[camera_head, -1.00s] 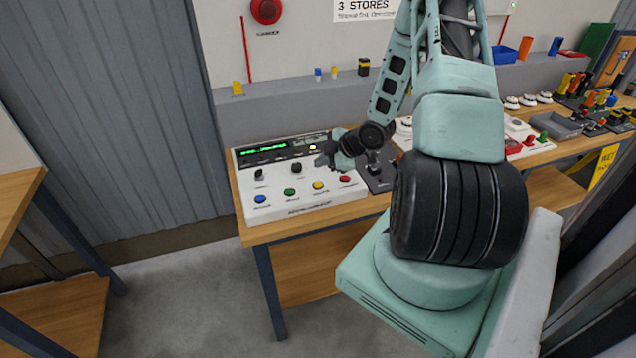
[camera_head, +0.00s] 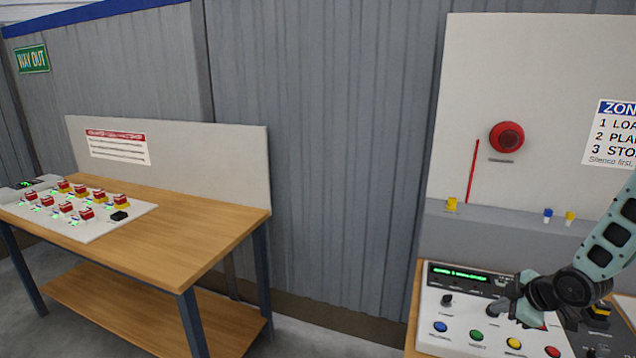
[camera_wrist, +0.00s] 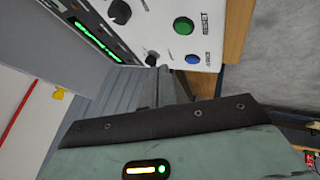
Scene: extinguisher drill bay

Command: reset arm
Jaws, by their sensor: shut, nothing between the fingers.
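The white control panel (camera_head: 455,325) sits on a bench at the lower right of the head view. It has a lit green display (camera_head: 459,272), a black knob (camera_head: 447,300), and blue (camera_head: 440,326), green (camera_head: 476,335), yellow (camera_head: 514,343) and red (camera_head: 552,351) buttons. My gripper (camera_head: 503,303) is shut and empty over the panel's upper right part, partly hiding it. I cannot tell whether it touches anything. The wrist view shows the panel's green button (camera_wrist: 183,26), with a label that seems to read RESET, and its blue button (camera_wrist: 192,59).
A wooden table (camera_head: 190,235) at left carries a white board (camera_head: 135,213) with several red and yellow units. A red round alarm (camera_head: 507,136) and a sign (camera_head: 615,135) are on the wall above the panel. Grey floor (camera_head: 315,340) lies clear between the table and bench.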

